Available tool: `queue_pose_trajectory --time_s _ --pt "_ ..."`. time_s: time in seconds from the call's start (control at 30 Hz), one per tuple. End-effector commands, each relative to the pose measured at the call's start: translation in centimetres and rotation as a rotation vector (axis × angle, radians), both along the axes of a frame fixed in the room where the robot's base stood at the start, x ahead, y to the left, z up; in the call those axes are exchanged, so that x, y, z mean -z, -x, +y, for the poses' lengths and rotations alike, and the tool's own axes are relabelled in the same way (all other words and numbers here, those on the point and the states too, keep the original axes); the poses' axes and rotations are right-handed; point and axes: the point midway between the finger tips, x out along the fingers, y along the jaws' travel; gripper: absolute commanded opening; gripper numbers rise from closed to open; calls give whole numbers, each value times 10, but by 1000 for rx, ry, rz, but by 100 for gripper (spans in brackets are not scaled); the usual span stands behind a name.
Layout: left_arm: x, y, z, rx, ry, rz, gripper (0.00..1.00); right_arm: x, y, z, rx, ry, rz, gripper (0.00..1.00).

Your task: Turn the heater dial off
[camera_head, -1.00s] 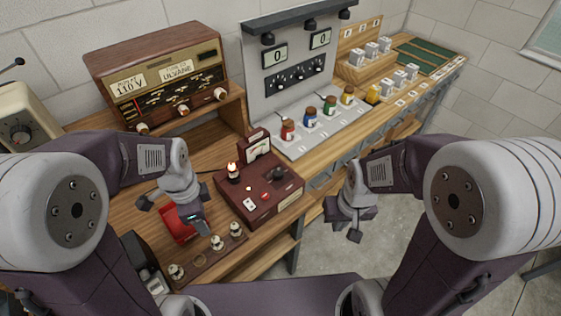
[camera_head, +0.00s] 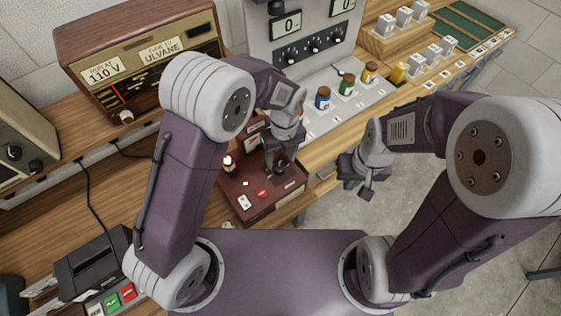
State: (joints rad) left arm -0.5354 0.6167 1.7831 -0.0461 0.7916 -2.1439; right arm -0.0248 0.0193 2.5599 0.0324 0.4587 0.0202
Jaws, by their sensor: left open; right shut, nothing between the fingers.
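The dark red instrument box (camera_head: 238,190) stands on the wooden bench near the middle of the head view. A dark round knob (camera_head: 279,168) is on its top at the right, partly hidden by my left gripper; I take it for the heater dial. Its markings are too small to read. My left gripper (camera_head: 281,163) is open, pointing down at the knob from above. I cannot tell whether its fingers touch the knob. My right gripper (camera_head: 365,184) is shut and empty, to the right of the box, beyond the bench edge over the floor.
A glowing lamp (camera_head: 228,162), a white label (camera_head: 244,202) and a red label (camera_head: 263,194) are on the box. A brown radio (camera_head: 140,50) stands behind left. Colored jars (camera_head: 346,86) stand on the grey panel behind right. A black device (camera_head: 95,268) sits front left.

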Motion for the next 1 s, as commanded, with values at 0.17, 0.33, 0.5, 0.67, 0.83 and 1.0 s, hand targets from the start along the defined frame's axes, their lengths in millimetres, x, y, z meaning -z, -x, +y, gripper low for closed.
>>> queue_pose_trajectory --time_s 0.17,0.33,0.5,0.67,0.83,1.0 --pt "28 1 2 -1 -1 2 55 -4 0 0 0 0 0 0" --pt "38 1 3 -1 0 -1 55 -5 0 0 0 0 0 0" --pt "38 1 2 -2 1 -2 55 -5 0 0 0 0 0 0" --pt "38 1 2 -2 1 -2 16 -5 0 0 0 0 0 0" --pt "37 1 2 -2 1 -2 0 -5 0 0 0 0 0 0" --pt "37 1 2 -24 1 -2 0 -6 0 0 0 0 0 0"
